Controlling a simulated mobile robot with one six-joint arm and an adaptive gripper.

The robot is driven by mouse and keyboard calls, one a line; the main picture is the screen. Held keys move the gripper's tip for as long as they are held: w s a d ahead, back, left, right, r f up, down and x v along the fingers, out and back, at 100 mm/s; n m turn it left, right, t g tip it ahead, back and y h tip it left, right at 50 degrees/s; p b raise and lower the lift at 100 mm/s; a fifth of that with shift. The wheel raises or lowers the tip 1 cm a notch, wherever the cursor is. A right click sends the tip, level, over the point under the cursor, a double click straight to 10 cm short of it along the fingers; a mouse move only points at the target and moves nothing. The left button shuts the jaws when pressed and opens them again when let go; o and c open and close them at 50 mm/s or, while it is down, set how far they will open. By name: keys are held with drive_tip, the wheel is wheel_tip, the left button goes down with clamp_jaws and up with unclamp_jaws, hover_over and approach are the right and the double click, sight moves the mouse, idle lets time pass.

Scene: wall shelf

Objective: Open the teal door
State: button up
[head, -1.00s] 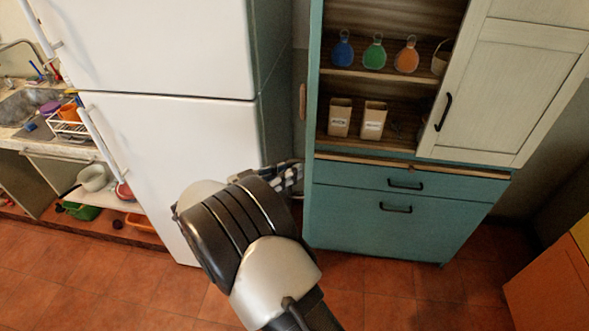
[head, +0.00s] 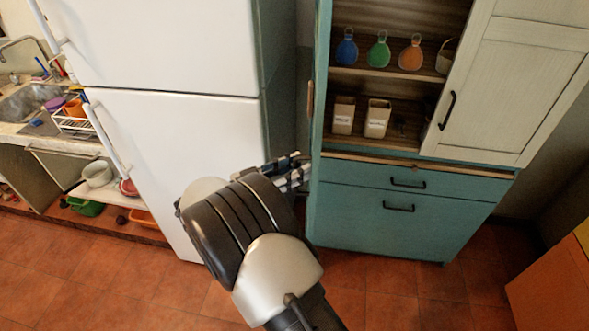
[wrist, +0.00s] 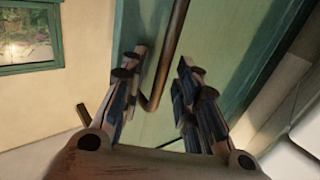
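The teal door (wrist: 205,45) shows as a flat green-teal panel in the wrist view, with a long brown bar handle (wrist: 165,55). In the head view it is seen nearly edge-on at the left side of the teal cabinet (head: 400,228), and the handle (head: 310,100) stands out from it. My gripper (head: 298,170) is beside that edge, below most of the handle. In the wrist view my gripper (wrist: 158,78) is open, with the handle's lower end between the two fingers in the picture. I cannot tell whether either finger touches it.
A white fridge (head: 175,55) stands close on the left, leaving a narrow gap beside the cabinet. Shelves hold coloured tags (head: 378,50) and two cream boxes (head: 376,118). A cream door (head: 510,75) covers the upper right. An orange block (head: 555,285) stands at lower right.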

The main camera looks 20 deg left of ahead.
drive_tip(key=v, duration=1.2)
